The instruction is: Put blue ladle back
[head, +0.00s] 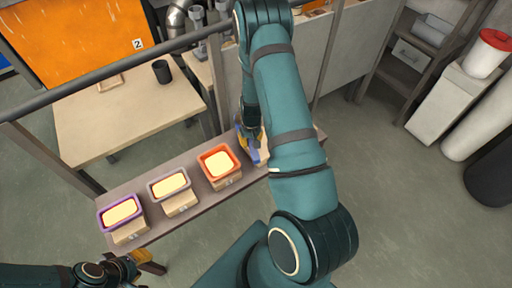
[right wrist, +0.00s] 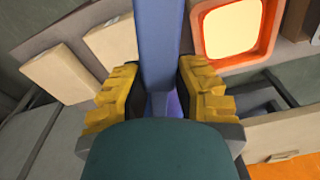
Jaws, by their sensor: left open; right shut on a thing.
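The blue ladle (right wrist: 158,40) runs upright through the right wrist view, its flat blue handle between the yellow finger pads of my right gripper (right wrist: 155,92). The right gripper is shut on it. In the head view my right gripper (head: 252,138) is at the shelf, right of the orange-rimmed tray, and a blue part of the ladle (head: 253,155) shows below it. The ladle's bowl cannot be made out. My left gripper (head: 141,264) is open and empty at the lower left, in front of the shelf's near left end.
A narrow shelf (head: 199,207) bears a purple-rimmed tray (head: 104,224), a pale-rimmed tray (head: 153,197) and an orange-rimmed tray (head: 205,170) on wooden blocks, each with cream filling. My right arm hides the shelf's right part. A work table (head: 120,125) with a dark cup (head: 161,72) stands behind.

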